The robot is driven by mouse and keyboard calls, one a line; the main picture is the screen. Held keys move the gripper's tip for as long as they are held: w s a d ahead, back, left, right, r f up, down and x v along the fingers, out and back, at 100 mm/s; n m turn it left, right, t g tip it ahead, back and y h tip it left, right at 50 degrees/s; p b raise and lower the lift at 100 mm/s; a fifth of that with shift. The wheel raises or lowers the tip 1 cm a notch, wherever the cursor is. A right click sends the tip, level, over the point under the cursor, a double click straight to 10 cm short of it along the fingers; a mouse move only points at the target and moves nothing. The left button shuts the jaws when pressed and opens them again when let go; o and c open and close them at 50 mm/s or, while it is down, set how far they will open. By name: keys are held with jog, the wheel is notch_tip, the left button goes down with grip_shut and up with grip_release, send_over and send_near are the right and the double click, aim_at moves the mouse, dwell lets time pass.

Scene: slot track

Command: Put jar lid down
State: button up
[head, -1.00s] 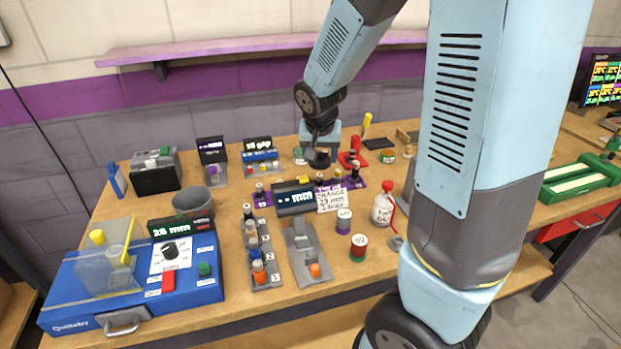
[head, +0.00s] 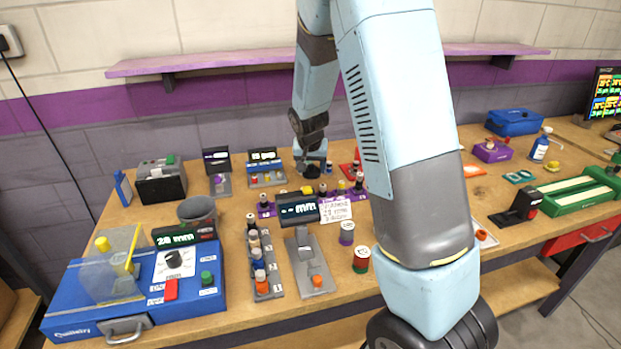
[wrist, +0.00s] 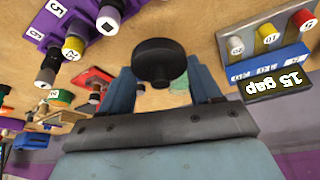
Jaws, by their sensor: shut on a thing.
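The jar lid (wrist: 160,60) is a round black piece with a stepped knob shape, held between the fingers of my gripper (wrist: 161,82) in the wrist view. In the head view my gripper (head: 311,165) is at the back of the bench, just right of the blue "15 gap" unit, and the dark lid (head: 311,173) shows small beneath it. The wrist view shows bare wooden bench around the lid. I cannot tell whether the lid touches the bench. A pale green item shows partly behind the lid, mostly hidden.
The blue gap unit (head: 266,172) with small capped pegs stands left of my gripper. A purple slot track (head: 267,210) with several pegs and a display (head: 298,208) lies in front. A grey cup (head: 197,211) stands further left. My arm hides part of the bench to the right.

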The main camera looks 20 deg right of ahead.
aim_at(310, 184)
jog(key=shift+w+f, duration=1.05)
jog(key=shift+f, duration=0.2)
notch_tip(310, 184, down, 3)
jog(key=shift+w+f, duration=0.1)
jog(key=shift+f, duration=0.05)
jog(key=shift+f, duration=0.2)
